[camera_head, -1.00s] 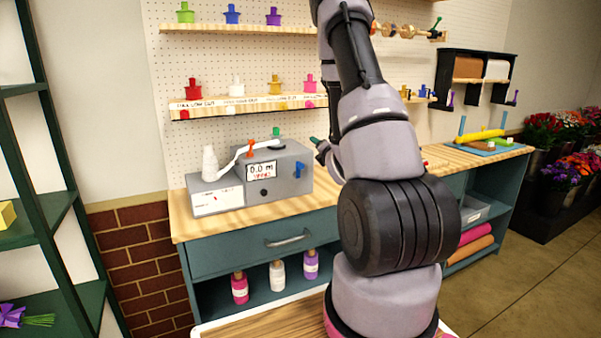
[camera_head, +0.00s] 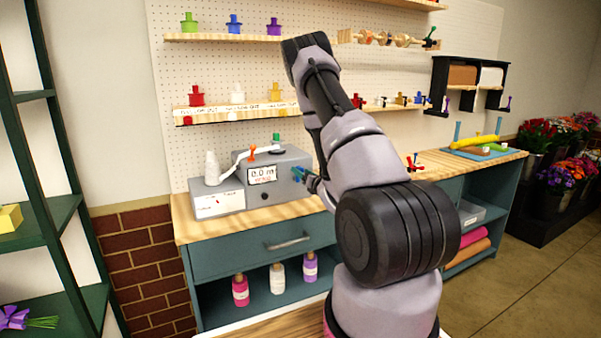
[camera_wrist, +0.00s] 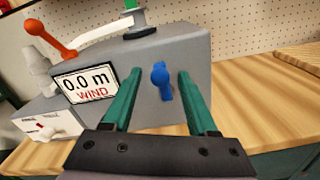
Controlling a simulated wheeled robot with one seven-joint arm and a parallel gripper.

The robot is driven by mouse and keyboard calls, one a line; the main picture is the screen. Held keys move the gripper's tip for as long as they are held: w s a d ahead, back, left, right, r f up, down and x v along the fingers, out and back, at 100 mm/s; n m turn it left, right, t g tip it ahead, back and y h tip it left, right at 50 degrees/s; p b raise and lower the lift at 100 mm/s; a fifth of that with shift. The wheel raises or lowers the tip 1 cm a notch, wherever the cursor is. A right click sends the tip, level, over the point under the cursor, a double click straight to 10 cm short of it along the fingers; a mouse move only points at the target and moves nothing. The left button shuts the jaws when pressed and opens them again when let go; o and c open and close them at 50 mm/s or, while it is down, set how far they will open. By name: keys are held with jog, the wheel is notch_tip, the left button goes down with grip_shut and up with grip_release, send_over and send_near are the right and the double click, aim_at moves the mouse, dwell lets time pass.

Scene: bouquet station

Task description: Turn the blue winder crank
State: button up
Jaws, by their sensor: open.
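The grey winder box (camera_head: 275,181) stands on the wooden counter, with a display reading 0.0 m and WIND. Its blue crank (camera_wrist: 161,80) is on the front face, right of the display, in the wrist view. In the head view the blue crank (camera_head: 298,173) is close to my gripper (camera_head: 307,178). In the wrist view my gripper (camera_wrist: 160,98) is open, its two green fingers pointing at the box.
An orange lever (camera_wrist: 50,36) and a white arm sit on the box's left side, with a white spool (camera_wrist: 38,68) beside them. A green-topped post stands on the box top. Bare wooden counter (camera_wrist: 265,100) lies to the right. A pegboard with shelves rises behind.

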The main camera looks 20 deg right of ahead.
jog(key=shift+w, duration=0.95)
grip_shut()
